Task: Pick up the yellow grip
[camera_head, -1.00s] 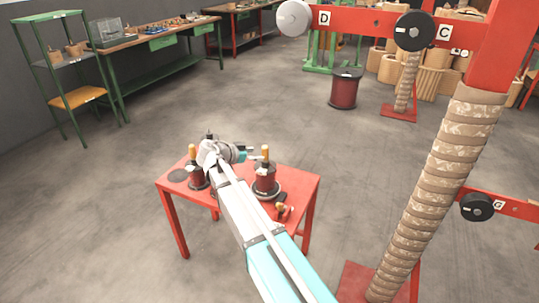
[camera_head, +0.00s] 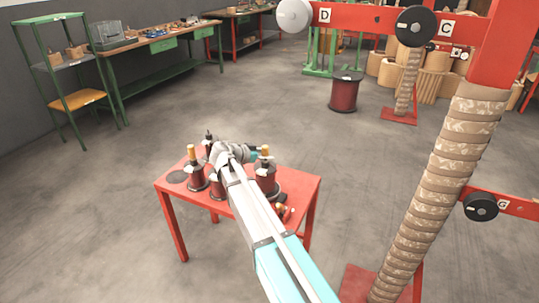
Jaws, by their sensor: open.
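Two yellow grips stand upright on dark red spools on the red table. The left yellow grip (camera_head: 191,152) is on the left spool (camera_head: 196,177). The right yellow grip (camera_head: 265,151) is on the right spool (camera_head: 267,180). My arm reaches over the table from the lower right, and its wrist is between the two grips. My gripper (camera_head: 276,153) is small and dark at the end of the wrist, close by the right grip; it is open and holds nothing visible. Its fingers are hard to make out, and I cannot tell whether it touches the grip.
The red table (camera_head: 308,188) also bears a third spool (camera_head: 217,190), partly behind my arm, a black-topped part (camera_head: 208,138) and small items at the front right. A red post wrapped in brown coil (camera_head: 433,190) stands to the right. The floor left of the table is clear.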

